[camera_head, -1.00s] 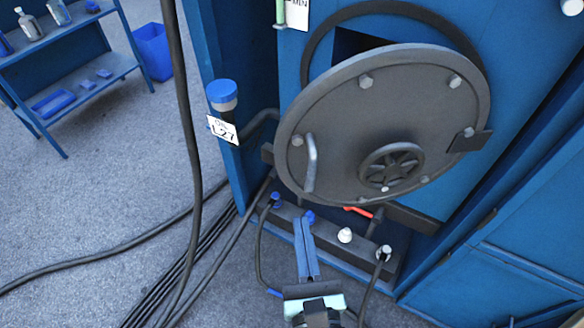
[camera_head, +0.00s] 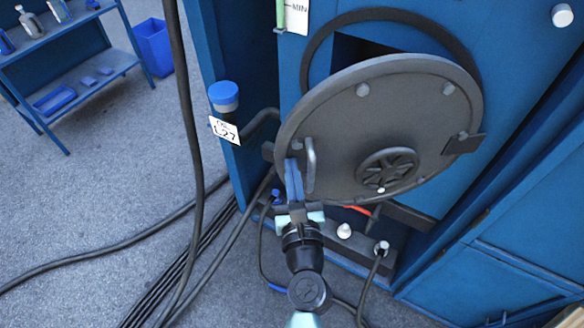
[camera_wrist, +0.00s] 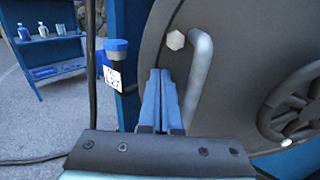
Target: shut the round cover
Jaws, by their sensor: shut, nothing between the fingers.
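The round cover (camera_head: 345,125) is a grey disc with bolts, a grey bar handle at its left and a small handwheel (camera_head: 387,172). It stands ajar, tilted in front of the dark opening (camera_head: 352,50) in the blue cabinet. My gripper (camera_head: 290,164) is shut and empty, its blue fingers pointing up just left of the bar handle (camera_head: 310,165). In the wrist view the closed fingers (camera_wrist: 160,76) are close beside the handle (camera_wrist: 197,80), in front of the cover's left part. I cannot tell whether they touch the cover.
A blue-capped post with a label (camera_head: 223,96) stands left of the cover. Black cables (camera_head: 190,130) hang and run along the floor at left. A low ledge with fittings (camera_head: 344,230) lies below the cover. A blue shelf (camera_head: 70,55) stands at the far left.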

